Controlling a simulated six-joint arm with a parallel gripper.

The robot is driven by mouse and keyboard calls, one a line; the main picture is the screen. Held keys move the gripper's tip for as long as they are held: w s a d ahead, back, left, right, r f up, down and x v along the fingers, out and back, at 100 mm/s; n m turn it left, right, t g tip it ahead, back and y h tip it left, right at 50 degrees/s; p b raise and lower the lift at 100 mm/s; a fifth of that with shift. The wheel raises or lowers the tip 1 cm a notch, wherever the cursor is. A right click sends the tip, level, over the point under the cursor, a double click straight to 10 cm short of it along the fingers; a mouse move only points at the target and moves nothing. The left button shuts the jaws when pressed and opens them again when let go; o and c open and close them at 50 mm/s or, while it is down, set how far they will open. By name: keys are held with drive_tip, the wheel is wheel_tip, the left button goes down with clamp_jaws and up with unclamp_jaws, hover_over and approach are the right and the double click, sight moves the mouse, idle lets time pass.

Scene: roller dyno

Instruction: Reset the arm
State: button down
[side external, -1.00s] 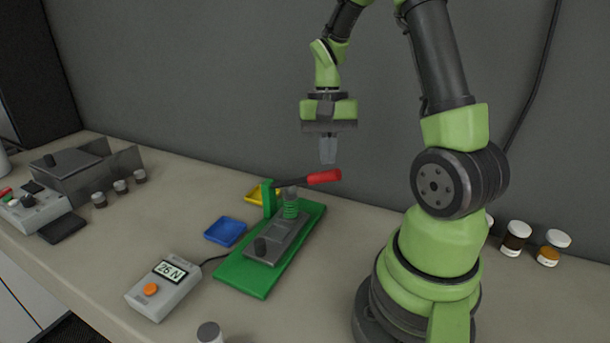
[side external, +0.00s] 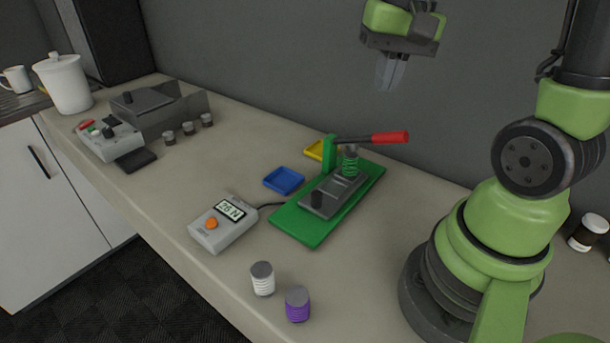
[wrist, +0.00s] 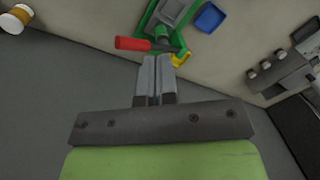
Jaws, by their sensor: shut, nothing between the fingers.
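My gripper (side external: 388,84) hangs in the air above the red handle (side external: 390,137) of a lever press, with its fingers together and empty. A clear gap separates the fingertips from the handle.
A meter (side external: 222,226) reads about 26 N. A blue tray (side external: 283,181) and a yellow tray (side external: 314,150) lie by the press.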

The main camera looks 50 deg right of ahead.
drive_tip(key=s+a+r+n+t, duration=0.2)
drive_tip(key=s+a+t, duration=0.1)
drive_tip(key=a, duration=0.2)
drive_tip(key=s+a+r+n+t+y, duration=0.1)
drive_tip(key=s+a+r+n+t, duration=0.2)
drive_tip(key=a, duration=0.3)
drive_tip(key=shift+s+r+n, duration=0.2)
drive_tip(key=shift+r+n, duration=0.1)
drive_tip(key=shift+r, duration=0.05)
